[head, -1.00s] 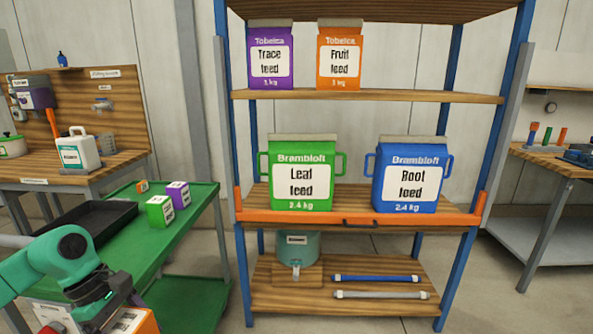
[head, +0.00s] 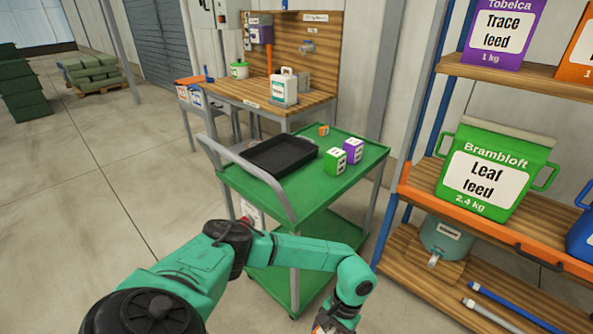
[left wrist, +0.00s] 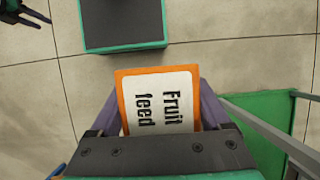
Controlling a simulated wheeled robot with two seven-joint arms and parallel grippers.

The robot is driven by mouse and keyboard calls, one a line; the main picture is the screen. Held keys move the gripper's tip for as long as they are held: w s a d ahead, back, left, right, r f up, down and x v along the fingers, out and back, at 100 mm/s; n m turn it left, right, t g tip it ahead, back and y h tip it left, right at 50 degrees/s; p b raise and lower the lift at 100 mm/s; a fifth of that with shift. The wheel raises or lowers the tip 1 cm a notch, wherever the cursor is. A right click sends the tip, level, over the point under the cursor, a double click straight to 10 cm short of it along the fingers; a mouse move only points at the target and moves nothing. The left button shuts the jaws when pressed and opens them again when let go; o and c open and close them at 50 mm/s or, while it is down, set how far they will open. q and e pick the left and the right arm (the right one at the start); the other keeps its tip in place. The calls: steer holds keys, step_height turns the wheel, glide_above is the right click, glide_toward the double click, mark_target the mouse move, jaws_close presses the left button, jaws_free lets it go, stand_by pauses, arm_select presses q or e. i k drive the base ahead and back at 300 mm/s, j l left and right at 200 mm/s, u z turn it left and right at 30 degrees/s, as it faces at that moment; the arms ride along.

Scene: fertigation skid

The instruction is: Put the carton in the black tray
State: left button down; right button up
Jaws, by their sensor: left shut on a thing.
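An orange carton labelled "Fruit feed" (left wrist: 160,103) is clamped between the two fingers of my left gripper (left wrist: 158,112) in the left wrist view, label facing the camera. In the head view my left gripper (head: 333,325) is at the bottom edge, mostly cut off, in front of the green cart. The black tray (head: 260,165) lies on the left part of the cart's top, and its visible inside looks empty. The carton is apart from it, nearer to me. A dark gripper that looks like my right one (left wrist: 30,14) shows at the wrist view's top left corner, its fingers apart.
The green cart (head: 240,190) also carries a green box (head: 334,163), a purple box (head: 353,151) and a small orange box (head: 323,130) right of the tray. A grey handle (head: 265,178) runs along its left end. A shelf rack (head: 410,190) stands to the right.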

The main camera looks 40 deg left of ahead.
mark_target(290, 153)
steer(key=j+u, duration=0.1)
steer(key=u, duration=2.45)
steer(key=i+j+u, duration=0.1)
steer(key=i+j, duration=0.15)
steer(key=i, duration=0.35)
steer(key=i+j, duration=0.2)
steer(key=i, duration=0.4)
steer(key=i+j+u, duration=0.15)
steer(key=i, duration=0.4)
steer(key=i+j, duration=0.25)
steer(key=i, duration=0.35)
steer(key=i+l+z, duration=0.15)
steer(key=i+z, duration=0.85)
steer(key=i+j+z, duration=0.15)
steer(key=i+z, duration=0.2)
steer(key=z, duration=0.15)
steer(key=i+j+z, duration=0.35)
steer(key=z, duration=0.15)
steer(key=i+j+z, duration=0.45)
steer(key=k, duration=0.1)
